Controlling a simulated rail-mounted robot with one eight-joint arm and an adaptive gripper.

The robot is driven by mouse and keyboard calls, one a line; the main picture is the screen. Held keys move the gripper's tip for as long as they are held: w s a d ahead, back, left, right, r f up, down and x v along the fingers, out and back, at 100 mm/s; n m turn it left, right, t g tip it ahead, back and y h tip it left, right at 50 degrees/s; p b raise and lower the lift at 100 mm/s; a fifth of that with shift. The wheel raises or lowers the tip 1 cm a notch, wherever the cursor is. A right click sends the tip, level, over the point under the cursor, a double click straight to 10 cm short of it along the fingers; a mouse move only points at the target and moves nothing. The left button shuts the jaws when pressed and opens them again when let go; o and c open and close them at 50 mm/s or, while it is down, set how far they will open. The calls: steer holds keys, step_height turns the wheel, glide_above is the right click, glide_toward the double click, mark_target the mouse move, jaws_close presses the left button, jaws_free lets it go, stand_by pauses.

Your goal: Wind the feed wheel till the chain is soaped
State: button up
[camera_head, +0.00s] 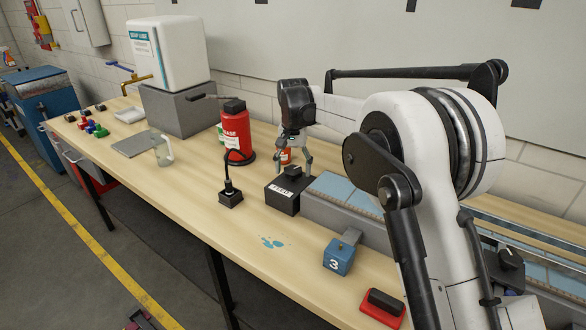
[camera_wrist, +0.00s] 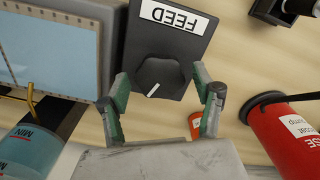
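The feed wheel, a dark knob with a white pointer mark (camera_wrist: 162,76), sits on a black box labelled FEED (camera_wrist: 172,25). In the head view the box (camera_head: 281,200) stands on the bench with the knob (camera_head: 293,171) on top. In the wrist view the pointer slants to the lower left. My gripper (camera_wrist: 161,84) is open above the box, its fingers on either side of the knob with gaps visible; it also shows in the head view (camera_head: 293,170). A long unit with a pale blue top (camera_head: 340,187) adjoins the box. I cannot make out a chain or soap on it.
A red canister (camera_head: 236,132) stands left of my gripper, with a small orange object (camera_head: 285,156) behind the fingers. A white SOAP LUBE tank (camera_head: 183,58) stands farther left. A blue block marked 3 (camera_head: 339,258) is in front. Bench left of it is mostly clear.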

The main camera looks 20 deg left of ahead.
mark_target(293, 169)
step_height(293, 169, up, 12)
stand_by(0.7)
stand_by(0.4)
